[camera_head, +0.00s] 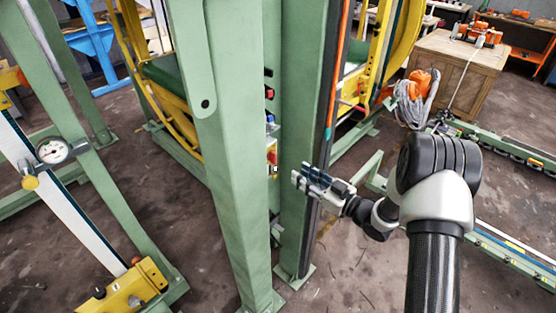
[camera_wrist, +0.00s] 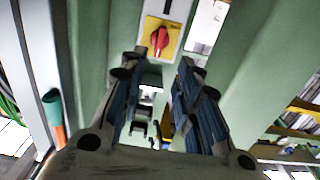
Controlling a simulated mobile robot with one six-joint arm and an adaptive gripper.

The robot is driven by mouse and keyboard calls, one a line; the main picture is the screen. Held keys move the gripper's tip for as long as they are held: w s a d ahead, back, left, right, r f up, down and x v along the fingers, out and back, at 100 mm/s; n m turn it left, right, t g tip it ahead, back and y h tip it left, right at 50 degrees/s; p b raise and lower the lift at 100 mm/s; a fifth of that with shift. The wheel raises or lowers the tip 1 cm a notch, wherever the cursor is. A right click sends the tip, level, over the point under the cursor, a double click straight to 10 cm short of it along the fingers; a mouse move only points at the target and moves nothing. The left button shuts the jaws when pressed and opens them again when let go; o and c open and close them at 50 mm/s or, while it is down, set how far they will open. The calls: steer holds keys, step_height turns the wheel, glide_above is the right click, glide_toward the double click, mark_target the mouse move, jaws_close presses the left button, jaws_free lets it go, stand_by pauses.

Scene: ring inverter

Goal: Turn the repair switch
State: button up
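The repair switch, a red rotary knob (camera_wrist: 159,39) on a yellow plate (camera_wrist: 149,51), shows at the top middle of the wrist view. It sits beyond the fingertips, and the knob appears apart from them. My gripper (camera_wrist: 163,60) is open and empty, with a clear gap between its two dark fingers. In the head view my gripper (camera_head: 302,178) is in front of the green post at the centre. A small red and yellow part (camera_head: 271,156) shows between the two green posts there; it may be the same switch, but it is too small to be sure.
Green posts (camera_head: 228,130) stand close to my gripper, with a narrow gap between them. An orange item with grey cable (camera_head: 415,95) and a wooden crate (camera_head: 452,65) are at the right.

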mark_target(276, 158)
steer(key=b+x, duration=0.1)
steer(key=x, duration=1)
steer(key=shift+w, duration=0.15)
steer(key=shift+c, duration=0.4)
jaws_close()
